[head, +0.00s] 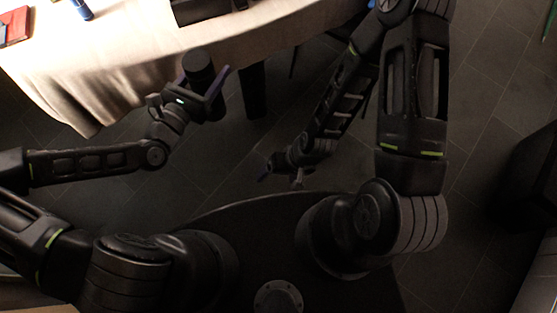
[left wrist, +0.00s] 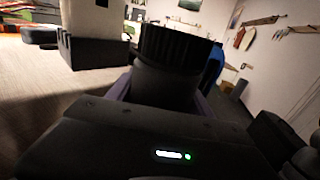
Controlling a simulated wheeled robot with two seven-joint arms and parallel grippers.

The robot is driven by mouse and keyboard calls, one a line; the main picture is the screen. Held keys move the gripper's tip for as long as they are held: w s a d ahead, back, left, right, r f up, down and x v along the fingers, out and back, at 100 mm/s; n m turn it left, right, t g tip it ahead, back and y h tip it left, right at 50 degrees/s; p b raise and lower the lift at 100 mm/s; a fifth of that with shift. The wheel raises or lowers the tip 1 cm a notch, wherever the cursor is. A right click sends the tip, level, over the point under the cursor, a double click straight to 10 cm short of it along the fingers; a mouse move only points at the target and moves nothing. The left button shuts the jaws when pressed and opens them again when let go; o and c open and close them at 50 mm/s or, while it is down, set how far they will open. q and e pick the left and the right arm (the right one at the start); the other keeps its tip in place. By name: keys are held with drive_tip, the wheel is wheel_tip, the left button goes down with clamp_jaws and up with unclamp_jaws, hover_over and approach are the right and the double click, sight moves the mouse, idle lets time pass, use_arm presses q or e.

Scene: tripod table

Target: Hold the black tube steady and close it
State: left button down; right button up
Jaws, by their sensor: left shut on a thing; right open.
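The black tube (head: 198,66) is held upright between the purple fingers of my left gripper (head: 204,80), off the table's front edge. In the left wrist view the tube (left wrist: 168,75) has a ribbed, wider dark top. I cannot tell whether that top is a separate lid or how firmly it sits. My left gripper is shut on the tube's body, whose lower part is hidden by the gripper. My right gripper (head: 280,176) is open and empty, low over the floor side, apart from the tube and to its right.
The cloth-covered table (head: 110,70) fills the upper left. A dark box (head: 203,10) stands near its edge, with a pale top part in the left wrist view (left wrist: 92,40). A red item (head: 14,26) and a blue item (head: 82,9) lie at far left. Dark table legs stand below the edge.

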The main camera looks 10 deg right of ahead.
drive_tip(key=shift+s, duration=0.2)
use_arm(q)
drive_tip(key=shift+r, duration=0.15)
drive_tip(key=w+a+r+n+t+y, duration=0.2)
drive_tip(key=w+a+r+n+y, duration=0.1)
drive_tip(key=a, duration=0.4)
drive_tip(key=w+a+r+n+t+y, duration=0.2)
drive_tip(key=w+a+r+n+y, duration=0.1)
drive_tip(key=w+a+n+y, duration=0.2)
drive_tip(key=w+a+y, duration=0.2)
drive_tip(key=a+y, duration=0.1)
drive_tip(key=shift+w+a+r+y, duration=0.25)
drive_tip(key=shift+w+r+y, duration=0.05)
